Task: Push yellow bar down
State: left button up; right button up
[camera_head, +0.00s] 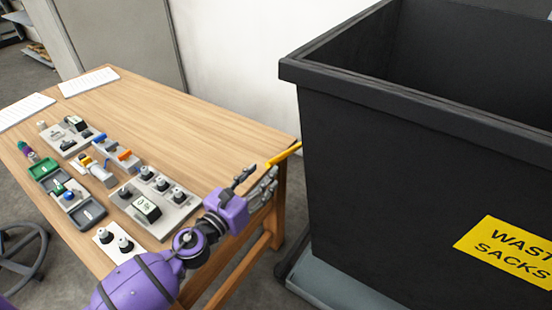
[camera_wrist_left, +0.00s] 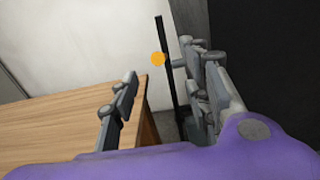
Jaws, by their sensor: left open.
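The yellow bar (camera_head: 285,154) is a thin rod slanting up to the right between the table corner and the black bin in the head view. In the left wrist view its rounded orange-yellow end (camera_wrist_left: 158,59) shows in front of a thin dark upright post (camera_wrist_left: 167,75). My left gripper (camera_head: 259,178) is open by the table's right corner, with its fingers pointing toward the bar. In the left wrist view the bar's end appears between the two fingers (camera_wrist_left: 160,76), nearer the right one. I cannot tell whether they touch. My right gripper is out of view.
A wooden table (camera_head: 190,115) carries switch panels (camera_head: 155,200), small trays (camera_head: 88,212) and papers (camera_head: 88,82) on its left part. The large black waste bin (camera_head: 400,170) stands close on the right. The table's far right part is clear.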

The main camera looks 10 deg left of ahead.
aim_at(284, 152)
pick_arm(q)
jog(key=shift+x, duration=4.05)
jog(key=shift+c, duration=0.5)
grip_shut()
jog(key=shift+d+f, duration=0.1)
